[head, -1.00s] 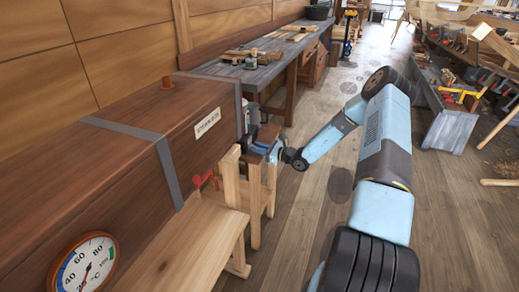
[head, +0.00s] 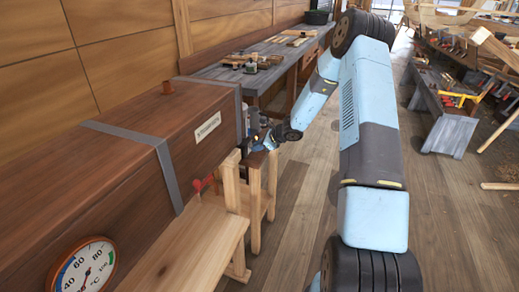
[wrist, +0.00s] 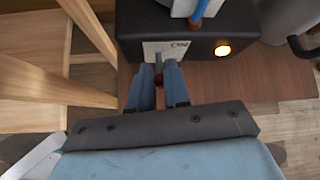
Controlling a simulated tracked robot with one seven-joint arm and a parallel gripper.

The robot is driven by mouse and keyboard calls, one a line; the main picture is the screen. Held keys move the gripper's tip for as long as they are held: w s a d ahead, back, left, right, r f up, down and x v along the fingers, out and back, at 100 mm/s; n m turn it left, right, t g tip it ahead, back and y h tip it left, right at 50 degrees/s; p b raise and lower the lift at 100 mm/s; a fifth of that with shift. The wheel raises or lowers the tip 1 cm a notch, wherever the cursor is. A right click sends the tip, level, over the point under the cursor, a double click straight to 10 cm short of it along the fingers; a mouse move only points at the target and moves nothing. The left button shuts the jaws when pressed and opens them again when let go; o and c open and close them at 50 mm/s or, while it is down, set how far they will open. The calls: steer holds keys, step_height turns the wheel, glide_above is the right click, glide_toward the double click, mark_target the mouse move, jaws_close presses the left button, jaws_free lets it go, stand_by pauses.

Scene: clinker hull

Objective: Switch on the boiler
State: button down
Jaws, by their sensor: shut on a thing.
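The boiler (wrist: 190,50) shows in the wrist view as a dark box on a brown wooden top, with a pale label plate (wrist: 180,46) and an orange lamp (wrist: 222,48) that glows. A small grey switch lever (wrist: 158,60) stands at the left of the plate, between my fingertips. My gripper (wrist: 161,76) is shut on it, and the fingers hide part of it. In the head view my gripper (head: 258,140) is at the far end of the long wooden steam box, over a small wooden stool (head: 257,190); the boiler is mostly hidden there.
The long brown steam box (head: 110,150) with a dial thermometer (head: 83,268) fills the left. A workbench (head: 262,75) with timber runs along the wall.

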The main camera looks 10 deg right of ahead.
steer(key=shift+a+r+g+h, duration=0.2)
steer(key=shift+a+g+h, duration=0.2)
steer(key=shift+a, duration=0.1)
stand_by(0.4)
steer(key=c, duration=1.2)
jaws_free()
steer(key=shift+w, duration=0.1)
steer(key=shift+d, duration=0.2)
steer(key=shift+s+d+r, duration=0.2)
steer(key=shift+d+r, duration=0.15)
steer(key=shift+r, duration=0.15)
steer(key=v, duration=1.2)
steer(key=shift+s+a+r, duration=0.1)
steer(key=shift+r, duration=0.2)
